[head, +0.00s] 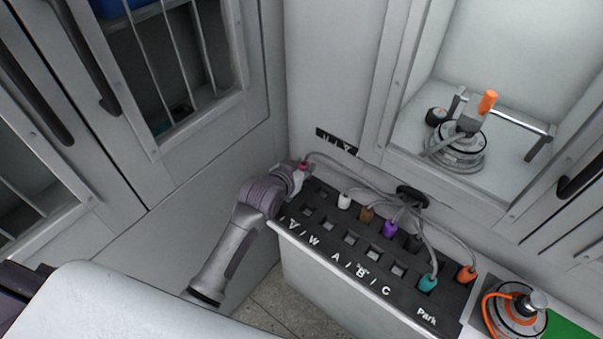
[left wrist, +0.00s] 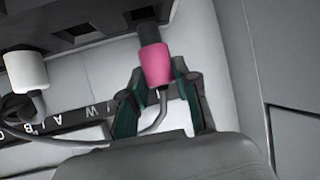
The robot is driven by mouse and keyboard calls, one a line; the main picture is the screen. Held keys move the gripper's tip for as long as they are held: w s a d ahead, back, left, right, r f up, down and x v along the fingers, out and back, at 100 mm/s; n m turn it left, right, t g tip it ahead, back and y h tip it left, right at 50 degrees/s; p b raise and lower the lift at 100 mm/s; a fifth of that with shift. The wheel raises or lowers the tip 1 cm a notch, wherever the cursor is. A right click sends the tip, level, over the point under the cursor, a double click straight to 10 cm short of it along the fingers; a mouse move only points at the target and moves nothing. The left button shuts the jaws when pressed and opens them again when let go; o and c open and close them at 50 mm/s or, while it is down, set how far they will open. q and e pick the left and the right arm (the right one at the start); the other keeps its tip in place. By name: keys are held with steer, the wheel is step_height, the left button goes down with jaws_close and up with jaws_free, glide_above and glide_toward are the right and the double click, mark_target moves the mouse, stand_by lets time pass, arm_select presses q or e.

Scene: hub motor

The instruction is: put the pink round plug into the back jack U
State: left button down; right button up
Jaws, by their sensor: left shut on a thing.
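The pink round plug (head: 304,165) is at the far left end of the black jack panel (head: 327,226). My left gripper (head: 301,174) is shut on it. In the left wrist view the pink plug (left wrist: 156,66) sits between the two green-padded fingers, with its grey cable trailing between them. Its black tip (left wrist: 151,36) points at a square jack (left wrist: 145,12) and overlaps the jack's near edge in the picture. I cannot tell whether the tip is inside the jack. The label strip (head: 337,141) on the wall behind is partly readable. My right gripper is not in view.
White (head: 345,200), brown (head: 367,213), purple (head: 390,227), teal (head: 428,283) and orange (head: 467,274) plugs stand along the panel. Their grey cables meet at a black outlet (head: 411,196). Several front jacks are empty. A hub motor (head: 456,151) stands in the window box. Cabinet walls close in on the left.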

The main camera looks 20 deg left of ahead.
arm_select(q)
step_height(320, 180, down, 3)
steer(key=shift+r, duration=0.2)
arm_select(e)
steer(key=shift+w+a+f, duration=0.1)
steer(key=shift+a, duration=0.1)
arm_select(q)
steer(key=c, duration=1.3)
jaws_free()
steer(key=shift+f, duration=0.15)
steer(key=o, duration=0.5)
steer(key=shift+c, duration=0.2)
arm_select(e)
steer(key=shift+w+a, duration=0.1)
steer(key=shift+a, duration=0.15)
arm_select(q)
steer(key=shift+r, duration=0.25)
steer(key=v, duration=1.2)
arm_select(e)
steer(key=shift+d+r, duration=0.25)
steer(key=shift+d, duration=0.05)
